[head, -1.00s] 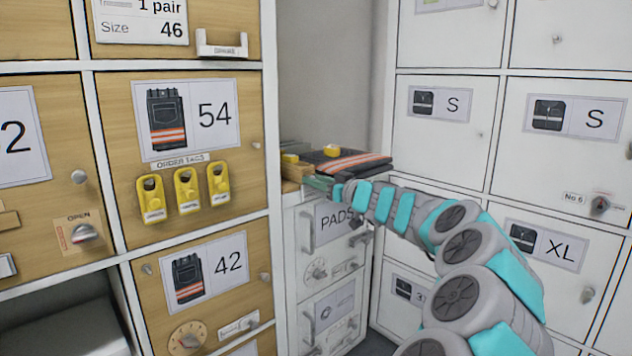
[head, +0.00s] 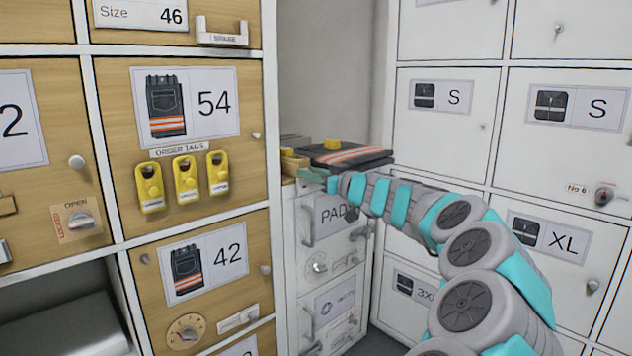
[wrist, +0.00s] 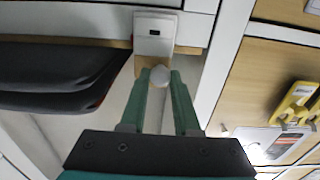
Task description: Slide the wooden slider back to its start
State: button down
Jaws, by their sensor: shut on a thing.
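The wooden slider (wrist: 143,64) shows in the wrist view as a pale wood piece below a white fitting with a dark slot (wrist: 154,32). A round grey knob (wrist: 159,76) is in front of it. My gripper (wrist: 160,84) has its green fingers shut on this knob, one on each side. In the head view my gripper (head: 314,180) is at the top left of the narrow PADS cabinet, beside a small wooden piece (head: 296,165). My fingers and arm partly hide this spot, and I cannot tell the slider's full travel.
Dark folded workwear with orange stripes (head: 345,155) lies on the PADS cabinet (head: 328,215), close to my gripper. Wooden lockers with yellow order tags (head: 187,180) stand to the left. White lockers (head: 445,125) stand to the right, behind my arm.

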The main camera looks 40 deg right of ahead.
jog(key=a+b, duration=0.3)
jog(key=shift+s+a+f, duration=0.1)
jog(key=shift+a+f, duration=0.2)
jog(key=shift+f, duration=0.05)
jog(key=shift+a+r+b, duration=0.2)
jog(key=shift+a+b, duration=0.15)
jog(key=c, duration=0.9)
grip_release()
jog(key=shift+a, duration=0.1)
jog(key=shift+s, duration=0.1)
jog(key=shift+s+d, duration=0.2)
jog(key=shift+s, duration=1.75)
jog(key=shift+s+d, duration=0.15)
jog(key=shift+s, duration=1.75)
